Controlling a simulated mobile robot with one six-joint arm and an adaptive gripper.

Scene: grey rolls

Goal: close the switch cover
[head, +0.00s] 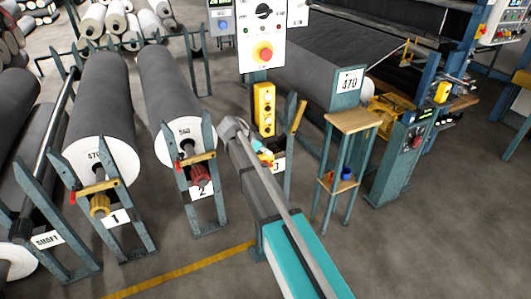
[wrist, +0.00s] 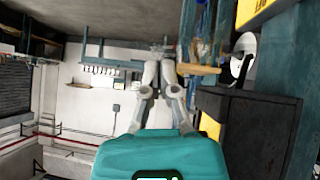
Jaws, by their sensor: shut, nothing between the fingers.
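I cannot make out a switch cover for certain in either view. In the head view, a white control panel (head: 262,38) carries a black rotary switch (head: 263,11) and a red button on a yellow base (head: 262,52). Below it stands a yellow control box (head: 264,110) with several round controls down its front. My gripper (wrist: 159,70) is shut and empty in the wrist view, its two grey fingers close together. In the head view, my arm reaches up from the bottom edge to just below the yellow box, and its end is hard to make out.
Grey rolls on stands marked 1 (head: 103,155) and 2 (head: 166,85) stand left of my arm. A wood-topped stand (head: 352,122) is at right, before a machine with a large dark roll (head: 305,70). Open floor (head: 430,240) lies at lower right.

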